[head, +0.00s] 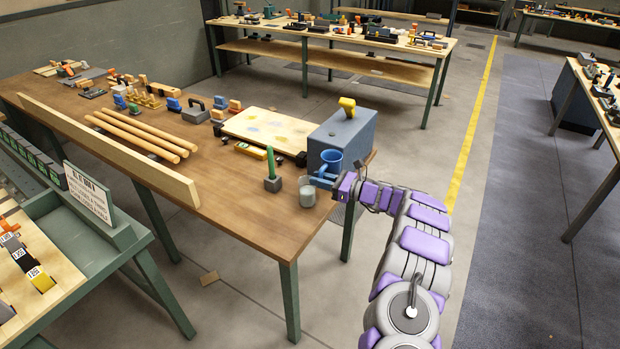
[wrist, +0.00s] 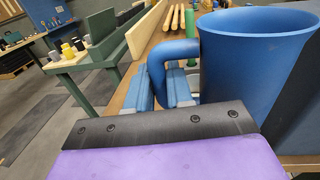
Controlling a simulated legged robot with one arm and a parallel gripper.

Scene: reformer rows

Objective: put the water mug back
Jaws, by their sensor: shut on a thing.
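The blue mug (head: 331,159) is upright near the right end of the wooden workbench (head: 240,215), in front of a grey-blue box (head: 345,135). In the wrist view the mug (wrist: 250,60) fills the right side, with its handle (wrist: 160,62) to the left. My gripper (head: 322,180) is shut on the mug's handle; its blue fingers (wrist: 165,92) show at the handle in the wrist view. I cannot tell whether the mug's base touches anything, as the gripper hides it.
A grey cup (head: 307,197) and a green-handled tool in a block (head: 272,170) stand close left of my gripper. A yellow item (head: 347,106) sits on the box. Wooden rods (head: 140,137) and a pale board (head: 268,130) lie further back. The bench's front middle is clear.

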